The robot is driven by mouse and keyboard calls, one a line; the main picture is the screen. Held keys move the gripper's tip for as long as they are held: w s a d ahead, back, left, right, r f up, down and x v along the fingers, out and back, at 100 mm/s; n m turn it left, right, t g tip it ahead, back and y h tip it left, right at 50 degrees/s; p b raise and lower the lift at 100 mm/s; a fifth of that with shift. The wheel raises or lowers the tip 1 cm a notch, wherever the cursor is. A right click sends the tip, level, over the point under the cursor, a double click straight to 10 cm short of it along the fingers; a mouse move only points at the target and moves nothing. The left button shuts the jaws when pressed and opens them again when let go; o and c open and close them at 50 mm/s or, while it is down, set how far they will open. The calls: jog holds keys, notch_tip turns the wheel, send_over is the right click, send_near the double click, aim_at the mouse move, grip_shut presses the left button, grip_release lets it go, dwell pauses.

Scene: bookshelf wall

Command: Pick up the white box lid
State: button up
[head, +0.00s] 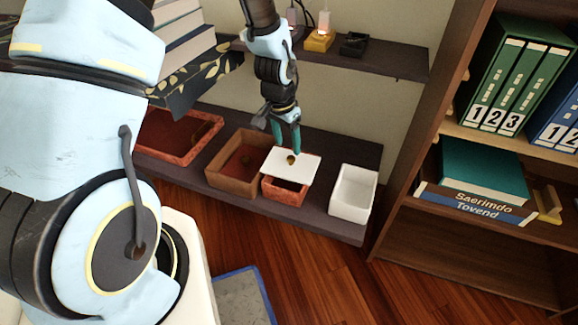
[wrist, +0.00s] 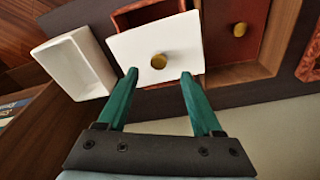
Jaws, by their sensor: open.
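The white box lid (head: 291,167) is a flat square with a round brass knob. It rests partly over a small red box (head: 284,193) on the lower shelf, leaving part of that box open. In the wrist view the lid (wrist: 130,45) and its knob (wrist: 158,61) lie just beyond the fingertips. My gripper (head: 287,150) is above the lid with its teal fingers pointing down. In the wrist view my gripper (wrist: 158,74) is open, with nothing between its fingers, and the knob lines up with the gap.
An open white box (head: 353,193) stands to the right on the lower shelf (head: 318,216). A brown box (head: 235,163) with a red inside is just left of the lid, and a red tray (head: 180,135) is farther left. An upper shelf (head: 385,62) runs behind my arm.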

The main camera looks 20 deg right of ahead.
aim_at(291, 158)
jog(key=f, duration=0.3)
jog(key=d+f, duration=0.1)
jog(key=f, duration=0.1)
jog(key=shift+w+d+f+b, duration=0.1)
jog(key=shift+w+f+b, duration=0.1)
jog(key=shift+f+b, duration=0.2)
grip_shut()
dwell(0.4)
